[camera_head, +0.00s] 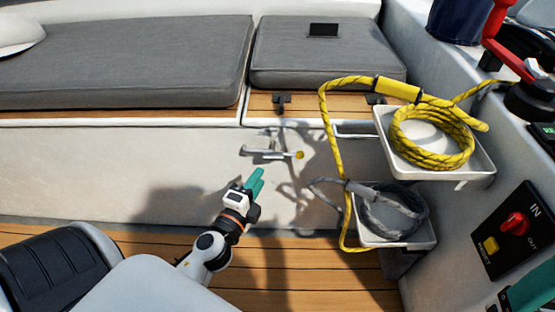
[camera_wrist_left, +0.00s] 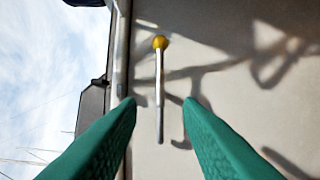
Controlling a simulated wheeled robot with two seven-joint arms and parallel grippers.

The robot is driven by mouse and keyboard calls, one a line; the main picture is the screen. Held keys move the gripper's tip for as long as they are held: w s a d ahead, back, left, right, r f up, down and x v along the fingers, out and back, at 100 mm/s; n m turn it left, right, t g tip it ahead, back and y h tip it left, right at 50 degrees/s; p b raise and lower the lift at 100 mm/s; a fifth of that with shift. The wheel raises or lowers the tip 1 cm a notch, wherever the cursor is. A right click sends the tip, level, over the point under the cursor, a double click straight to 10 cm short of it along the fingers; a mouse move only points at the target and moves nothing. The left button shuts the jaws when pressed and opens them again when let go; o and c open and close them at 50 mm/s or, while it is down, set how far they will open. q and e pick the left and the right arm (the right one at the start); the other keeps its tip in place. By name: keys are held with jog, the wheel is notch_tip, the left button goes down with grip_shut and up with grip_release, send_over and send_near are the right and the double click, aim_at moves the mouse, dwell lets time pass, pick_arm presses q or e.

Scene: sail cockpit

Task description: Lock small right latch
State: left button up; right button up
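The latch (camera_head: 268,154) is a thin metal rod with a yellow knob on the white locker front below the seat. In the left wrist view the latch rod (camera_wrist_left: 160,85) shows lengthwise with its yellow knob at the top, lined up between my fingers. My left gripper (camera_head: 257,178) has teal fingers and is just below the latch in the head view. In the left wrist view my left gripper (camera_wrist_left: 160,102) is open and empty; I see no contact with the rod. A teal part of my right gripper (camera_head: 532,290) shows at the lower right edge; its fingertips are unclear.
Grey cushions (camera_head: 120,62) lie on the bench above the locker. A white tray (camera_head: 480,165) with a coiled yellow rope (camera_head: 432,138) and a lower tray (camera_head: 425,238) with a grey rope are to the right. A black switch panel (camera_head: 512,232) is farther right.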

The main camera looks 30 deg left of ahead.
aim_at(271, 159)
pick_arm(q)
jog(key=w, duration=0.3)
jog(key=w+a, duration=0.1)
jog(key=w, duration=0.6)
jog(key=shift+a, duration=0.25)
jog(key=shift+s, duration=0.1)
grip_shut()
